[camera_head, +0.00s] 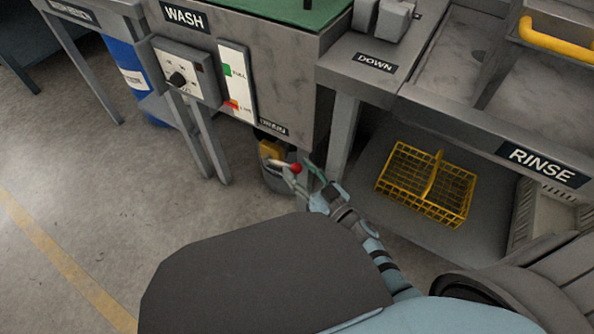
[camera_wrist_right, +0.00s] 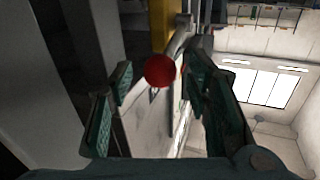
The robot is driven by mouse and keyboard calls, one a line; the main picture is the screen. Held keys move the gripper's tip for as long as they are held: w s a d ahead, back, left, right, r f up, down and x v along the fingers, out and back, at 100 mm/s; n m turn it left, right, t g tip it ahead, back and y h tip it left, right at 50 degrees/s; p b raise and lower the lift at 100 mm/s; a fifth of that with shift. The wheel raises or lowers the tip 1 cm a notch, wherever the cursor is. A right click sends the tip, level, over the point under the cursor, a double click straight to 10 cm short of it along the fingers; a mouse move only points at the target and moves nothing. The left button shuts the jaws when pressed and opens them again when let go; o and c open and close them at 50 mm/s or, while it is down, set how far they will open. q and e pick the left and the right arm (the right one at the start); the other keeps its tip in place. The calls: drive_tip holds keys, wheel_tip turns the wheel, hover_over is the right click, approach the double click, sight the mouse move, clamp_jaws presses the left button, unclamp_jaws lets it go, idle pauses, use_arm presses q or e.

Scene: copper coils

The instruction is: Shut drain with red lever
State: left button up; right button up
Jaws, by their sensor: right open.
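The drain lever has a red ball knob (camera_head: 296,168) on a pale metal handle (camera_head: 276,163), below the DRAIN label (camera_head: 273,127) on the wash tank. A yellow valve part (camera_head: 270,149) sits behind the handle. My right gripper (camera_head: 305,176) is open at the knob. In the right wrist view the red knob (camera_wrist_right: 160,70) lies between the two green-padded fingers of the right gripper (camera_wrist_right: 158,82), nearer the far ends of the pads, with a gap at each side. Whether it touches a finger is not clear. My left gripper is not in view.
A grey bucket (camera_head: 275,181) stands under the valve. A yellow wire basket (camera_head: 425,186) sits on the lower shelf at right. A table leg (camera_head: 341,137) stands close to the right of my gripper. A control box (camera_head: 186,75) hangs at the left. Open floor lies at left.

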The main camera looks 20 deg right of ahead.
drive_tip(key=shift+x, duration=0.85)
drive_tip(key=shift+c, duration=0.2)
clamp_jaws()
